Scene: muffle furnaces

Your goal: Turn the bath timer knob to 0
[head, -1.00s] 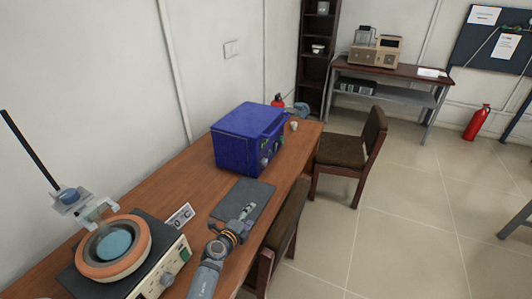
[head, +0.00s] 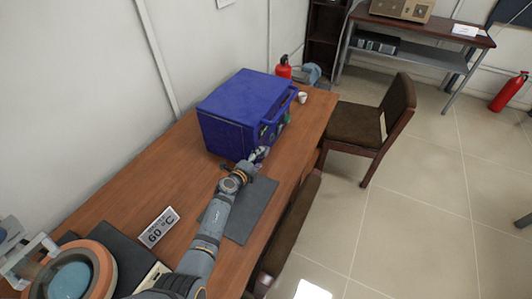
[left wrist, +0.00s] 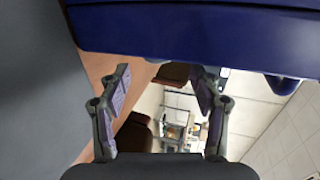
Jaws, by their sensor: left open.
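The bath (head: 92,243), with an orange-brown ring around a light blue top, is at the bottom left of the head view. Only a strip of its cream front panel shows; its timer knob cannot be seen, with my left arm over that area and the frame edge cutting the bath off. My left gripper (head: 260,154) is at the lower front of the blue furnace (head: 243,108), away from the bath. In the left wrist view the gripper (left wrist: 163,88) has its fingers spread with nothing between them, below the blue furnace body (left wrist: 180,28). My right gripper is not in view.
A dark mat (head: 247,212) lies under my left forearm. A "60 °C" sign (head: 159,227) stands beside the bath. Chairs (head: 372,125) line the table's right side. Bare wood lies between sign and furnace.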

